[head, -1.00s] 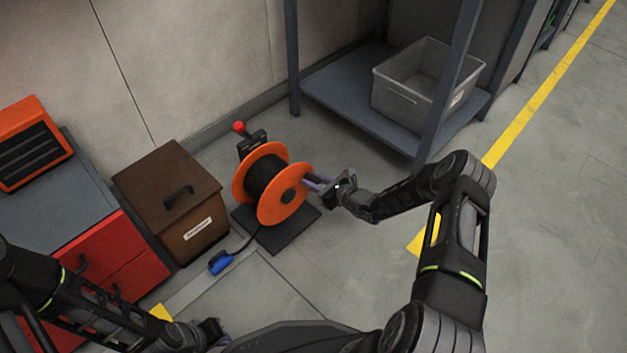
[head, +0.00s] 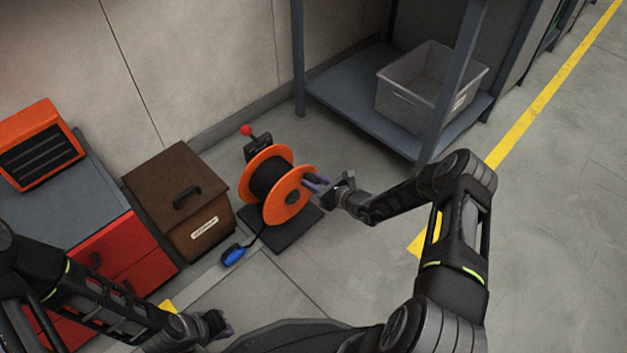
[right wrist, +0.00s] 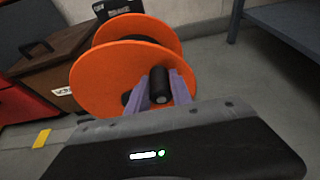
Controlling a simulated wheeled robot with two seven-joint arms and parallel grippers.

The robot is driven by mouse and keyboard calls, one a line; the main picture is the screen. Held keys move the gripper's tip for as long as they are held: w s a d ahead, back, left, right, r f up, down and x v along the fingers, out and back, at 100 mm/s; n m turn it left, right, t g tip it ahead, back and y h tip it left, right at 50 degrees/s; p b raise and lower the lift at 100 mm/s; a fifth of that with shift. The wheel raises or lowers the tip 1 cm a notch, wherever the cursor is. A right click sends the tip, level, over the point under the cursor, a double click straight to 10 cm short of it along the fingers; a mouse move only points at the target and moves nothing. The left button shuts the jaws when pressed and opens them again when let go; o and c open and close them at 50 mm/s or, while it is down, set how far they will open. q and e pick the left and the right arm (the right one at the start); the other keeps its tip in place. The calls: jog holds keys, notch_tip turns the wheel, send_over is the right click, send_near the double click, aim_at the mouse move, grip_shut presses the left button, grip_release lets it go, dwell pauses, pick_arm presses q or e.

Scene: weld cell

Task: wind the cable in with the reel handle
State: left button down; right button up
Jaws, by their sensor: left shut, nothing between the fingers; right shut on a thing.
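The orange cable reel (head: 287,199) stands on a dark base plate (head: 297,230) on the floor, with black cable (head: 266,178) wound between its two discs. My right gripper (head: 316,184) is at the right side of the reel's front disc. In the right wrist view its purple fingers (right wrist: 161,88) are shut on the black reel handle (right wrist: 158,85) that stands out from the orange disc (right wrist: 110,80). A short cable end with a blue plug (head: 233,254) lies on the floor in front of the reel. My left gripper (head: 222,328) is shut and empty, low at the bottom edge.
A brown box (head: 178,205) with a handle and label stands left of the reel. A red cabinet (head: 125,252) is farther left. A blue-grey shelf (head: 365,112) holds a grey bin (head: 428,88) behind. A red-knobbed lever (head: 247,131) rises behind the reel. Floor at right is clear.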

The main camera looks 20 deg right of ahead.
jog(key=a+p, duration=0.1)
jog(key=s+a+r+p, duration=0.1)
jog(key=p, duration=0.1)
jog(key=shift+s+a+r, duration=0.1)
jog(key=shift+a+r, duration=0.2)
jog(key=shift+a, duration=0.15)
jog(key=shift+a, duration=0.1)
